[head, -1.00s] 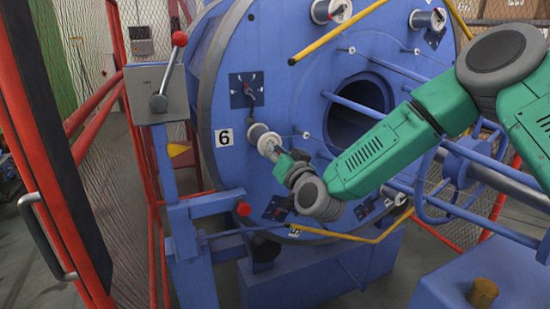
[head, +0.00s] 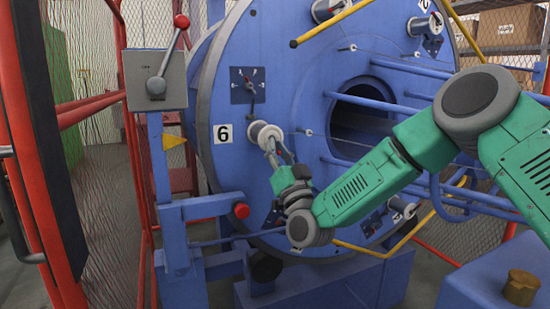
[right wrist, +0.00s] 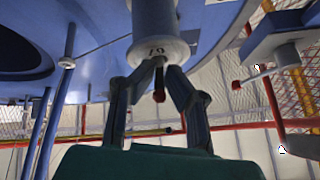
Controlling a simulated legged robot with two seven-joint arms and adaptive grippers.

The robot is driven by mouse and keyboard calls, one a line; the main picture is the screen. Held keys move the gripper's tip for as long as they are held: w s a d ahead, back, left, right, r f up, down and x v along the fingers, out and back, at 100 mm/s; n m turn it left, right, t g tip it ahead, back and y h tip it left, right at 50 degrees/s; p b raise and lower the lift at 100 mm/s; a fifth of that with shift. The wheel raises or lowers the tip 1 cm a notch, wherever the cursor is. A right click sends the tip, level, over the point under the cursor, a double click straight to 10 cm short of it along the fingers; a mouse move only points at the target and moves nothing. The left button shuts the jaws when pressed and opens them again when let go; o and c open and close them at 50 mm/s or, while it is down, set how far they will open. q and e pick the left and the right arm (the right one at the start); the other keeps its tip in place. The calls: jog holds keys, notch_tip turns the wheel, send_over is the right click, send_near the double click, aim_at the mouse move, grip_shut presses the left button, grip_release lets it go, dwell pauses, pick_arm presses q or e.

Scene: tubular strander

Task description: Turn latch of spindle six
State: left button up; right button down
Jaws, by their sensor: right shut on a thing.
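Spindle six (head: 264,131) is a pale round spindle end on the blue disc (head: 300,60), right of the "6" label (head: 223,133). In the right wrist view the spindle end (right wrist: 158,48) faces me. A small dark latch with a red tip (right wrist: 159,95) hangs from its face. My right gripper (head: 271,148) reaches the spindle from below right. In the right wrist view its fingertips (right wrist: 165,66) are shut on the latch at the spindle face. The latch is mostly hidden in the head view. My left gripper is out of view.
A dial plate (head: 247,86) sits above spindle six. Left of the disc stand a grey control box with a red-knobbed lever (head: 160,80) and red fence posts (head: 120,95). Blue rods (head: 375,105) and yellow bars (head: 345,20) jut out at the right.

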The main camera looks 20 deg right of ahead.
jog(key=shift+f, duration=0.2)
jog(key=c, duration=1.8)
grip_release()
jog(key=shift+o, duration=0.9)
jog(key=shift+s+d+r, duration=0.1)
jog(key=shift+d, duration=0.05)
jog(key=v, duration=1.2)
